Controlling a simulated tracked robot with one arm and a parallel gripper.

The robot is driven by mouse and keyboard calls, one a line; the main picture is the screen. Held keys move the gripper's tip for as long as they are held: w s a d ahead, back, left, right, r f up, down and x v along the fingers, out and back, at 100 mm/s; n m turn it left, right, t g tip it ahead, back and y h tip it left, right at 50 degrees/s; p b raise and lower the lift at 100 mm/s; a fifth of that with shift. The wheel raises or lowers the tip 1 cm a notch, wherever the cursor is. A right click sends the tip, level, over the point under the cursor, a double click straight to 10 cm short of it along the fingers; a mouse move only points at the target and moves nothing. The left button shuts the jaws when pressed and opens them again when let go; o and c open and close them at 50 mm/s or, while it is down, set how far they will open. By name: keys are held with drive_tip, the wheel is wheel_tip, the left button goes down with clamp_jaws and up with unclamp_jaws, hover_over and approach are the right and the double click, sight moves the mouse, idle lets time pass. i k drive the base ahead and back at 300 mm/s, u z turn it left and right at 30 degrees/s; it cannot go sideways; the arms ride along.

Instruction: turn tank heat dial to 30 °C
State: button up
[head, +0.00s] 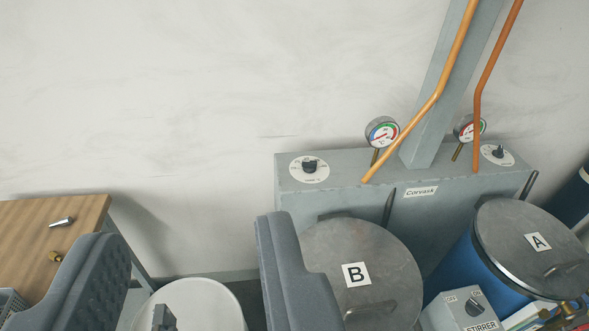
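A black dial knob on a round white scale (309,169) sits on the top left of a grey metal cabinet (300,192) labelled Corvaxk. A similar dial (497,154) sits on the cabinet's top right. The scale figures are too small to read, so I cannot tell either setting or which dial is the tank heat dial. My gripper (185,236) is wide open and empty, its two ribbed grey fingers at the lower left and lower middle. The left dial shows above and right of the right finger, apart from it in the picture.
Two gauges (382,132) (469,128) and copper pipes (448,80) rise from the cabinet. Drum B (335,240), blue drum A (448,268) and a stirrer switch box (440,316) stand in front. A wooden table (25,225) with small metal parts is at left. A white round lid (205,300) lies low.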

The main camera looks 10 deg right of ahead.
sight(309, 167)
drive_tip(key=z, duration=0.15)
drive_tip(key=i, duration=0.9)
drive_tip(key=u, duration=0.05)
